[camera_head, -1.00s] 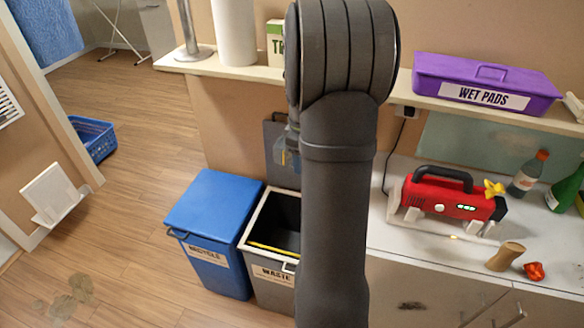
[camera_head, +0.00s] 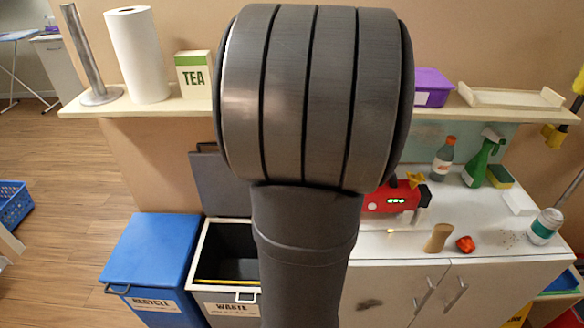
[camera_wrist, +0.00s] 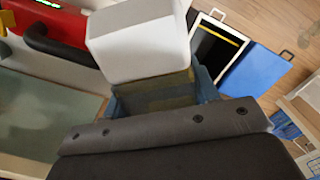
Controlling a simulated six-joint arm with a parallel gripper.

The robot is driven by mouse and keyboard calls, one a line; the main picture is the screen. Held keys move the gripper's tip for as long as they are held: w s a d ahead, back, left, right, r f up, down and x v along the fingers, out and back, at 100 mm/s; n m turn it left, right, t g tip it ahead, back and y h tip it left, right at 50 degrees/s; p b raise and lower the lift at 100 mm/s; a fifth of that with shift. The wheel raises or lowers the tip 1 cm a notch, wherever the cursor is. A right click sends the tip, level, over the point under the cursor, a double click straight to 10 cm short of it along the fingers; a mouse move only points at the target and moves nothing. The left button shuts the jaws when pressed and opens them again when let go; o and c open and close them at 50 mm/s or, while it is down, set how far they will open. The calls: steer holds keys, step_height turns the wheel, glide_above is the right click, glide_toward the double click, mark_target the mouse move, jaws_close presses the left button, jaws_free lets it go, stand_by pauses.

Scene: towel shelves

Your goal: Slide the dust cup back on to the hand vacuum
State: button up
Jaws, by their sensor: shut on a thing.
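The hand vacuum (camera_head: 390,200) has a red body with green lights. It rests on the white counter, its left part hidden behind my arm. Its red body and black handle also show at the upper left of the wrist view (camera_wrist: 50,22). My gripper (camera_wrist: 165,120) is dark with screws along its edge and is shut on a translucent bluish piece, apparently the dust cup (camera_wrist: 155,95). A white block-like piece (camera_wrist: 140,45) covers part of the cup; I cannot tell whether they are joined. The cup is apart from the vacuum. My arm hides the gripper in the head view.
A shelf (camera_head: 185,105) crosses behind my arm, with a paper roll (camera_head: 138,55), a tea box (camera_head: 194,75) and a purple box (camera_head: 432,88). Blue (camera_head: 150,255) and waste (camera_head: 222,300) bins stand below. A brown piece (camera_head: 438,238) and bottles (camera_head: 445,158) stand on the counter.

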steer(key=shift+n, duration=0.6)
steer(key=w+d, duration=0.1)
steer(key=d, duration=0.4)
steer(key=w+d, duration=0.1)
steer(key=d, duration=0.4)
steer(key=w+d, duration=0.2)
steer(key=d, duration=0.4)
steer(key=shift+f, duration=0.25)
steer(key=d+f+n, duration=0.4)
steer(key=d+n, duration=0.1)
steer(key=d, duration=0.7)
steer(key=d+f+n, duration=0.4)
steer(key=d, duration=0.9)
steer(key=shift+w+f, duration=0.25)
steer(key=shift+f, duration=1.65)
steer(key=shift+w+f, duration=0.2)
steer(key=shift+f, duration=1.65)
steer(key=shift+a, duration=2.9)
steer(key=o, duration=1.1)
